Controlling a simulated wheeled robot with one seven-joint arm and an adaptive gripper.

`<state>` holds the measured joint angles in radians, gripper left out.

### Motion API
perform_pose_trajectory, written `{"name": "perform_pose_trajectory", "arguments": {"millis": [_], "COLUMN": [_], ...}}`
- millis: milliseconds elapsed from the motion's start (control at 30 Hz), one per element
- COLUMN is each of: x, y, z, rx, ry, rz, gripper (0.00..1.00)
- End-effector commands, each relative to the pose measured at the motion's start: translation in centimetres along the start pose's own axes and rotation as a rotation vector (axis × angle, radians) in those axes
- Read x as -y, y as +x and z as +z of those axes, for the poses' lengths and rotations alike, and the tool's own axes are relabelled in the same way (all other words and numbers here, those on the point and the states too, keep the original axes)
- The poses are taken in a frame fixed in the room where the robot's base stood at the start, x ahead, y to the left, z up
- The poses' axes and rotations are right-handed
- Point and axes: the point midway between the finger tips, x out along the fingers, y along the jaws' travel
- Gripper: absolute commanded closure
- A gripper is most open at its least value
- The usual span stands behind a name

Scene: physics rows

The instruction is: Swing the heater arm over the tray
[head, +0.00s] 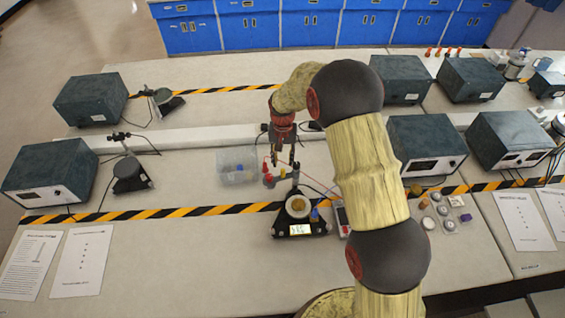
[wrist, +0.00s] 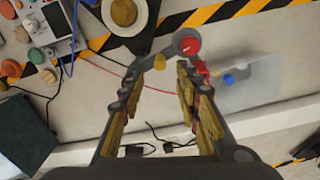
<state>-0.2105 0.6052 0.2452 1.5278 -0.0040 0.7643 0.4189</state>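A dark device (head: 300,229) with a lit display stands at the front middle of the bench. A round tray (head: 298,205) sits on it, and the tray also shows at the top of the wrist view (wrist: 123,12). A dark post stands behind the tray. The heater arm (wrist: 168,49) reaches out from the post, with a round end and a red knob (wrist: 190,46). In the head view the red part (head: 268,177) lies behind and left of the tray, not over it. My gripper (head: 283,163) points down just above the heater arm. Its fingers (wrist: 170,68) are apart, with nothing clearly between them.
A clear bin (head: 238,164) stands left of the heater arm. A red-and-white meter (head: 341,216) with wires lies right of the device. Dark boxes (head: 427,145) stand to the right, and striped tape (head: 150,214) crosses the bench.

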Motion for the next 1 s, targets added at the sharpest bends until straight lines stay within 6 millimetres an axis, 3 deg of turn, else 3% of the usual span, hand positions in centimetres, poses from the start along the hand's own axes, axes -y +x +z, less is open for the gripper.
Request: {"name": "perform_pose_trajectory", "arguments": {"millis": [533, 933, 1000], "x": [0.1, 0.1, 0.1], "y": [7.0, 7.8, 7.8], "z": [0.0, 0.0, 0.0], "rx": [0.001, 0.000, 0.000], "ry": [0.000, 0.000, 0.000], "rz": [0.001, 0.000, 0.000], "gripper": [0.67, 0.67, 0.71]}}
